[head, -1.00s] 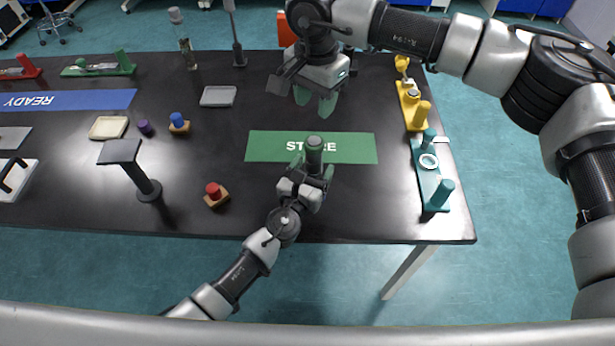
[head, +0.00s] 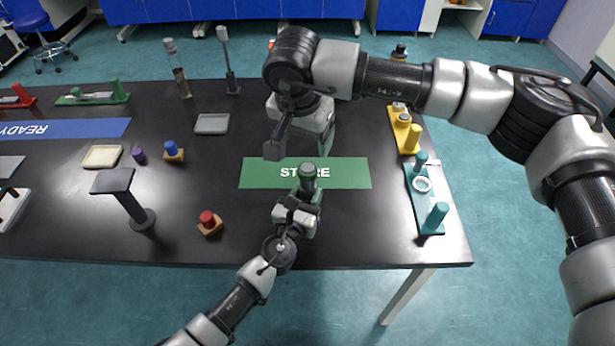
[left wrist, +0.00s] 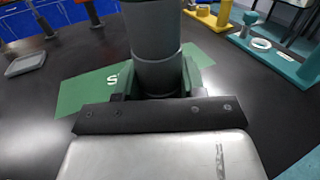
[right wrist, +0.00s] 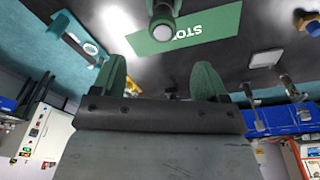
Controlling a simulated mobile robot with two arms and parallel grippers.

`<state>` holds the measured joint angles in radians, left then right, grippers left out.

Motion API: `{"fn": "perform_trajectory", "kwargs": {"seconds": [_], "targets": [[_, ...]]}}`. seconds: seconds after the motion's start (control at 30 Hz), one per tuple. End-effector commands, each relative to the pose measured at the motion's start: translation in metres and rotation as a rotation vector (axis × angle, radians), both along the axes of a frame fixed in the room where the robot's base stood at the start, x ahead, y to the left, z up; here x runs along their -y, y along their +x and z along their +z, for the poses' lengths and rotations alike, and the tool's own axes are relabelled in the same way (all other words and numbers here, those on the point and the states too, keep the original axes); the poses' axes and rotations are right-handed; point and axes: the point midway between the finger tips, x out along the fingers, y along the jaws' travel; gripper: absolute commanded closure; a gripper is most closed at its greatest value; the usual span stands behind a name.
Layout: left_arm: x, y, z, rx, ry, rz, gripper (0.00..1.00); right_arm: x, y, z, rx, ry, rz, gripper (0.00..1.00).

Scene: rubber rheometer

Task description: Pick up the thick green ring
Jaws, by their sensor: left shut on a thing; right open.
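My left gripper (head: 304,196) is shut on a dark grey upright cylinder (head: 307,176) at the green STORE mat (head: 352,173). The cylinder fills the gap between its green fingers in the left wrist view (left wrist: 154,45). My right gripper (head: 322,138) is open and empty, behind the cylinder. Its two green fingers stand wide apart in the right wrist view (right wrist: 160,80), with the cylinder (right wrist: 162,18) beyond them. I cannot make out a thick green ring for sure. A pale ring (head: 422,184) lies on the teal stand at the right.
The teal stand (head: 431,213) and a yellow stand (head: 405,130) line the table's right end. A red-knobbed block (head: 209,222), a black raised plate (head: 113,181) and a grey tray (head: 211,124) are left of the mat. The table between mat and front edge is mostly clear.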

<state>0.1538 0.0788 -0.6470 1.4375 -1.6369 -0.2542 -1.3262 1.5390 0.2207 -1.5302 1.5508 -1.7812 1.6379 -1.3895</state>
Motion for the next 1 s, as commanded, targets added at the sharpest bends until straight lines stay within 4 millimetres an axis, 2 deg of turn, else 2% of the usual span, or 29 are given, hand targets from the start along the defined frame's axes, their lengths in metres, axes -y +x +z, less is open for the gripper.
{"fn": "perform_trajectory", "kwargs": {"seconds": [0.1, 0.27, 0.6, 0.87, 1.0], "targets": [[0.000, 0.000, -0.001, -0.001, -0.001, 0.000, 0.87, -0.004, -0.014, 0.002, 0.101, -0.039, 0.118, 0.26], [0.000, 0.000, -0.001, -0.001, -0.001, 0.000, 0.87, -0.007, -0.023, 0.004, 0.186, -0.064, 0.199, 0.26], [0.000, 0.000, 0.000, -0.001, -0.001, 0.000, 0.87, -0.003, -0.004, -0.045, 0.198, -0.067, 0.209, 0.26], [0.000, 0.000, -0.001, -0.002, 0.000, 0.000, 0.87, 0.000, 0.004, -0.064, 0.199, -0.068, 0.209, 0.26], [0.000, 0.000, -0.001, -0.002, 0.000, 0.000, 0.87, 0.004, 0.013, -0.084, 0.197, -0.068, 0.208, 0.26]]}}
